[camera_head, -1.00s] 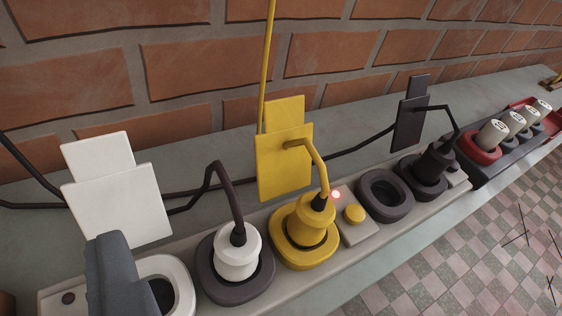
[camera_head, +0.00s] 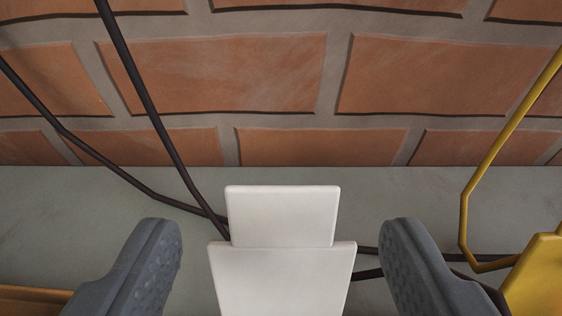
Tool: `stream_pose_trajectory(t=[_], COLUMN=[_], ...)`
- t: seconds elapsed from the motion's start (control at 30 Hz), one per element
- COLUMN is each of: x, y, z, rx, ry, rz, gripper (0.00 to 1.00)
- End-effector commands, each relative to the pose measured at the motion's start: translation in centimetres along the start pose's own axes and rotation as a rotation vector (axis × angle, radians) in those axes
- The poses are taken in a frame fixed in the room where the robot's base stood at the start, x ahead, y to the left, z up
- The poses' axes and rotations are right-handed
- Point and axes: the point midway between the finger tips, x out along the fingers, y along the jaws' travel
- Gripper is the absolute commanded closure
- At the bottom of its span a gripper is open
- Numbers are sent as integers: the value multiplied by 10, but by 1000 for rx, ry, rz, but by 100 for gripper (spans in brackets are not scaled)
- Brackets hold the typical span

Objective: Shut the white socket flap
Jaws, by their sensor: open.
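The white socket flap (camera_head: 282,280) stands raised at the bottom middle, with a narrower white plate (camera_head: 282,215) showing above it. Its lower part is cut off by the picture edge, and the white socket is out of view. My gripper (camera_head: 281,250) is open, one grey finger to the left of the flap and the other to the right. Gaps show between each finger and the flap, and nothing is held. How far the fingertips are from the flap in depth I cannot tell.
A brick wall (camera_head: 230,72) rises behind the grey shelf (camera_head: 420,205). Dark cables (camera_head: 145,90) run down the wall and behind the flap. A yellow cable (camera_head: 490,165) and part of a yellow flap (camera_head: 538,285) are at the right. A brown edge shows at lower left.

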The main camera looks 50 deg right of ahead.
Motion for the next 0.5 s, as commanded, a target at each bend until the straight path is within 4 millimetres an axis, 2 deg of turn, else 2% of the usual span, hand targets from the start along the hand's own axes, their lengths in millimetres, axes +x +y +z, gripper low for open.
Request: stream_pose_trajectory(t=[0.2,0.5], x=[23,30], y=[0,0], z=[-1,-1], rx=[3,2], ry=[2,1], rz=[1,0], gripper=[38,38])
